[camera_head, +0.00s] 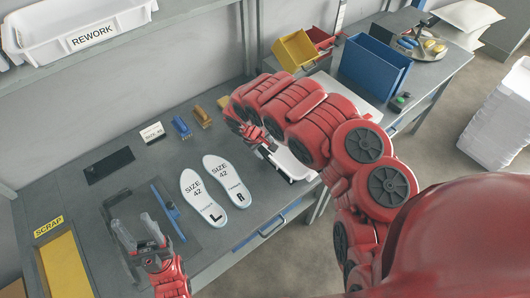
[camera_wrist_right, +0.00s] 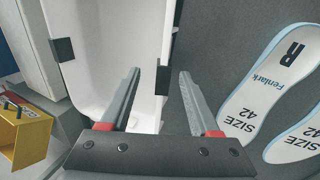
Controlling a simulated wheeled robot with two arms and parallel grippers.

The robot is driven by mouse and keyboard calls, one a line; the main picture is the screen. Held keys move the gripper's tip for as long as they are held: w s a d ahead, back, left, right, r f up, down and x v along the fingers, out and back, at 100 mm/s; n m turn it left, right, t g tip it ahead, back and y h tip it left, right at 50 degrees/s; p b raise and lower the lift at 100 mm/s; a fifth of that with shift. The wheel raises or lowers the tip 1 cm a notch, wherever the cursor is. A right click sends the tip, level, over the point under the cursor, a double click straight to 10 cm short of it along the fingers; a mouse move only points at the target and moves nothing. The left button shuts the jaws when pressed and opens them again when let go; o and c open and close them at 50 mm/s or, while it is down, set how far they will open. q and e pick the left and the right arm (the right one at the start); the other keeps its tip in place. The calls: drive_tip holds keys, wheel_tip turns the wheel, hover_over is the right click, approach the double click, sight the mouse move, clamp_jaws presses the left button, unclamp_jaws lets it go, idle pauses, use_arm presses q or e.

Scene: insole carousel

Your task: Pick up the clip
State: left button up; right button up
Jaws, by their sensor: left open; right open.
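A small black clip-like piece (camera_wrist_right: 162,78) sits on the right wall of a white tray (camera_wrist_right: 105,35). A second black piece (camera_wrist_right: 62,50) sits on its left wall. My right gripper (camera_wrist_right: 159,75) is open, with its fingertips appearing on either side of the right-hand piece; I cannot tell whether they touch it. In the head view, my right gripper (camera_head: 254,137) is by the white tray (camera_head: 290,165), partly hidden by my arm. My left gripper (camera_head: 134,228) is open and empty at the front left. A blue item (camera_head: 181,127) and an orange item (camera_head: 203,117) lie at the back.
Two insoles marked L (camera_head: 204,197) and R (camera_head: 227,181) lie mid-table. A blue-handled strip (camera_head: 166,203) is near my left gripper. A yellow bin (camera_head: 295,50) and blue bin (camera_head: 374,65) stand at the back right. A yellow scrap area (camera_head: 65,268) is front left.

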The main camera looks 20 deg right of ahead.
sight(267, 154)
drive_tip(key=shift+f, duration=0.4)
drive_tip(key=shift+w+d+f+p, duration=0.15)
drive_tip(key=shift+f+p, duration=0.25)
drive_tip(key=shift+f, duration=0.2)
drive_tip(key=shift+w+a+f+p, duration=0.1)
drive_tip(key=shift+f+p, duration=0.25)
drive_tip(key=shift+f, duration=0.25)
drive_tip(key=shift+d+f, duration=0.45)
drive_tip(key=shift+f, duration=0.3)
drive_tip(key=shift+w, duration=0.1)
clamp_jaws()
